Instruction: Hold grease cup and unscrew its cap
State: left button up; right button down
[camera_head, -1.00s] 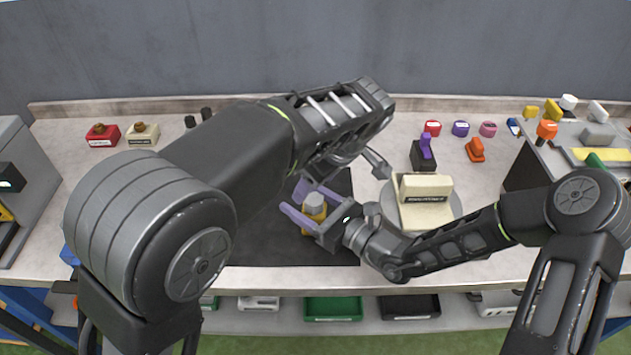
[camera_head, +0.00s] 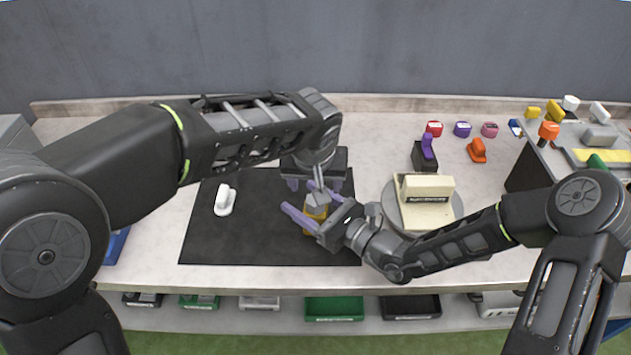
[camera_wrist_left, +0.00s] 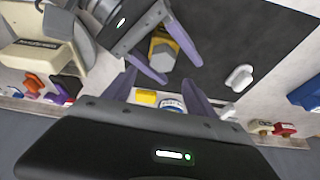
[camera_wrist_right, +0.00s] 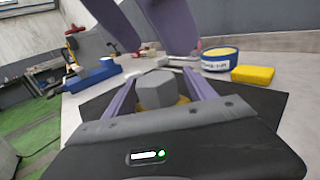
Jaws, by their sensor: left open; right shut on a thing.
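The grease cup has a yellow body (camera_head: 311,226) and a grey hexagonal cap (camera_wrist_right: 155,90). It stands upright over the black mat (camera_head: 230,247). My right gripper (camera_head: 311,208) is shut on the yellow body, one purple finger on each side. The cap sticks up above these fingers and also shows in the left wrist view (camera_wrist_left: 163,50). My left gripper (camera_head: 314,186) is open and empty, with its fingers pointing down. In the right wrist view its fingers (camera_wrist_right: 150,35) hang above and beyond the cap, apart from it.
A white handled piece (camera_head: 224,200) lies on the mat's left part. A round labelled tin (camera_wrist_right: 218,60) and a yellow block (camera_wrist_right: 252,75) lie behind the cup. The turntable (camera_head: 393,212) with a cream block (camera_head: 425,190) stands to the right. The mat's front left is clear.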

dwell(0.3)
pick_arm(q)
jog(key=m+h, duration=0.1)
jog(key=m, duration=0.1)
jog(key=m+h, duration=0.1)
jog(key=m, duration=0.2)
jog(key=shift+a+g, duration=0.15)
jog(key=shift+g, duration=0.25)
jog(key=shift+m, duration=0.6)
jog(key=m+g+h, duration=0.1)
jog(key=m, duration=0.2)
jog(key=shift+w, duration=0.15)
jog(key=m+h, duration=0.1)
jog(key=m, duration=0.2)
jog(key=shift+g, duration=0.4)
jog(key=shift+f, duration=0.1)
